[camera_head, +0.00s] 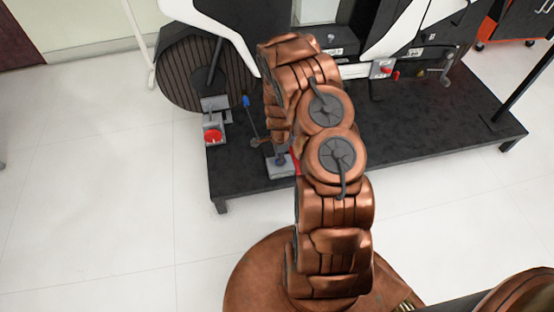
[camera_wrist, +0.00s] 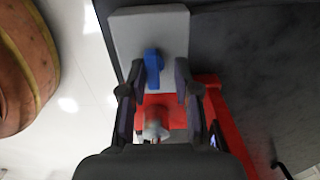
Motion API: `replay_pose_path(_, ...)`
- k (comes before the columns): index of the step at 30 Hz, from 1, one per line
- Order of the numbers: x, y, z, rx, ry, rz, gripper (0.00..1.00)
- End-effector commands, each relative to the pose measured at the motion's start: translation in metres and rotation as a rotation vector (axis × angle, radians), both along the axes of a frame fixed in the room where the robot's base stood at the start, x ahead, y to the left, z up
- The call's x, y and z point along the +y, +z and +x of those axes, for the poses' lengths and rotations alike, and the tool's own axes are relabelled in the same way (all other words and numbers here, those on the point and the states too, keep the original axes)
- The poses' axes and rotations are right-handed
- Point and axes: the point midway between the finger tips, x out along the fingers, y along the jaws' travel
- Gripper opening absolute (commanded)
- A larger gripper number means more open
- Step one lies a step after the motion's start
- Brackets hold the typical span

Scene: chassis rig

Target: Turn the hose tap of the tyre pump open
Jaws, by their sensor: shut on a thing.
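A small blue tap handle (camera_wrist: 153,68) stands on a grey plate (camera_wrist: 178,22) in the wrist view, with a red block (camera_wrist: 174,108) just below it. My gripper (camera_wrist: 158,78) has one dark finger on each side of the blue handle and is shut on it; the exact contact is hard to see. In the head view the grey plate (camera_head: 283,171) shows at the front edge of the black platform, and my copper arm hides much of the gripper and the handle.
A grey stand with a red knob (camera_head: 213,137) sits left of my gripper on the black platform (camera_head: 430,125). A lever with a blue tip (camera_head: 246,101) rises close by. A red bar (camera_wrist: 228,130) runs beside my right finger in the wrist view. The pale floor at left is clear.

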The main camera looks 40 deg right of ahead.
Motion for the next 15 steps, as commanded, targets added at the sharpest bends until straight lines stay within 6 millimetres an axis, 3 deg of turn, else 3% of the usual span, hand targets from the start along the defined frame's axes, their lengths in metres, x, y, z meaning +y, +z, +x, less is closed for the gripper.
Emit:
replay_pose_path(5, -0.0007, 0.0008, 0.0004, -0.002, 0.000, -0.001, 0.40)
replay_pose_path(15, 0.0008, -0.0001, -0.0036, 0.008, 0.000, 0.005, 0.40)
